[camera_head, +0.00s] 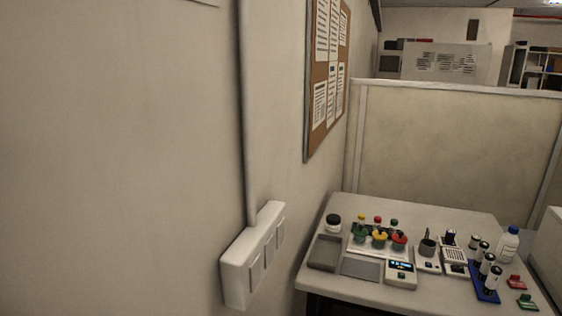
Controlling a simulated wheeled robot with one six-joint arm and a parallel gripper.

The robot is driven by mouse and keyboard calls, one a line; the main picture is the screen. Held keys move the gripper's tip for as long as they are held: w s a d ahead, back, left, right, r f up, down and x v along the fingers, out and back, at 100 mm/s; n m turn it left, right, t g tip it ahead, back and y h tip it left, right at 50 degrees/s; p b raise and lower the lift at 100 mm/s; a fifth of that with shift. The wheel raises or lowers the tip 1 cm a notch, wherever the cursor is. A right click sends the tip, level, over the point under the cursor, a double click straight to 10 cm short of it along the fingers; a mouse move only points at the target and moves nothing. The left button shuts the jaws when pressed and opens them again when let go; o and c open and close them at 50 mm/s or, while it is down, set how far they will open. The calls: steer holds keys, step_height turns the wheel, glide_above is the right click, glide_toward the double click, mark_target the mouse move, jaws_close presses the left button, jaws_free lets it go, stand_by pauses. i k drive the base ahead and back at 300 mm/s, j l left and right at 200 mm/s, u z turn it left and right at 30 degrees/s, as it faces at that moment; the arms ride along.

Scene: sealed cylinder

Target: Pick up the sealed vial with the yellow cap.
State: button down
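A small yellow-capped vial (361,220) stands on the lab table at the right, at the left of a short row. A red-capped vial (377,222) and a green-capped vial (393,226) stand to its right. In front of them is a row of larger coloured pieces: a green one (359,236), a yellow one (380,238) and a red one (399,240). They partly cover the vials' lower parts. The vials are too small to tell whether they are sealed. My gripper is not in view.
The table (450,212) also holds a grey tray (325,252), a device with a lit display (401,273), a blue rack (484,286) with dark vials and a white bottle (507,244). A wall with a white switch box (252,265) is at the left. A partition (450,140) stands behind.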

mark_target(361, 220)
steer(key=i+l+z, duration=0.1)
steer(key=i+z, duration=0.25)
steer(key=i, duration=0.4)
steer(key=i+j+z, duration=0.1)
steer(key=i+z, duration=0.25)
steer(key=i, duration=0.4)
